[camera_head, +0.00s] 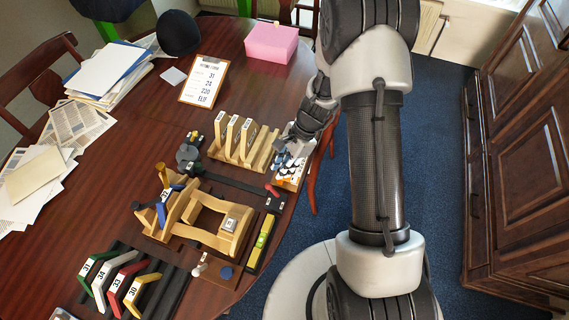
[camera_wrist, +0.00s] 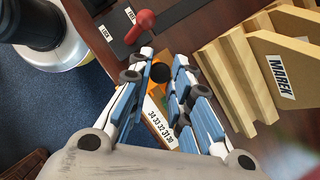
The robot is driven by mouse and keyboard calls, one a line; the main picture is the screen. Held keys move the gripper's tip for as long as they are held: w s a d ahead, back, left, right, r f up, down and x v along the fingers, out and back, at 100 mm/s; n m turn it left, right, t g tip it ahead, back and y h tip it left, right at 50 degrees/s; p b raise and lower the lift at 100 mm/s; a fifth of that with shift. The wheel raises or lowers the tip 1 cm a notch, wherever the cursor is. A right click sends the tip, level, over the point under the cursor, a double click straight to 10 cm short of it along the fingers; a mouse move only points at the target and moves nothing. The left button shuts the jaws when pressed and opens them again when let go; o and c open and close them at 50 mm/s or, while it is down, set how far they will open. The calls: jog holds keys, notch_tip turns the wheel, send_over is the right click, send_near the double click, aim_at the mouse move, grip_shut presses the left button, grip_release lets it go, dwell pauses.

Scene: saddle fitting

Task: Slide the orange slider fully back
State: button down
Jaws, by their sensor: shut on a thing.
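The orange slider (camera_wrist: 155,88) is partly visible beneath my gripper in the wrist view, with a black round knob (camera_wrist: 160,72) on top. My gripper (camera_wrist: 164,60) has its two blue-and-white fingers on either side of the knob and is shut on it. A white plate with a number scale (camera_wrist: 160,130), reading 34 to 30, lies under the fingers. In the head view my gripper (camera_head: 285,147) reaches down over the white-and-orange slider device (camera_head: 291,178) at the table's right edge. The fingers hide much of the slider and its track.
A wooden rack with upright boards (camera_head: 237,150) stands just left of the device. A red knob (camera_wrist: 145,20) on a dark bar is close to the fingertips. A wooden saddle stand (camera_head: 205,238) and colored angle pieces (camera_head: 120,280) lie nearer. Blue floor is right of the table.

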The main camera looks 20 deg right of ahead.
jog(key=c, duration=1.7)
grip_release()
jog(key=shift+s+a, duration=0.25)
jog(key=shift+s, duration=0.05)
jog(key=shift+w+d, duration=0.1)
jog(key=shift+d+r, duration=0.1)
jog(key=shift+r, duration=0.1)
jog(key=shift+v, duration=5.8)
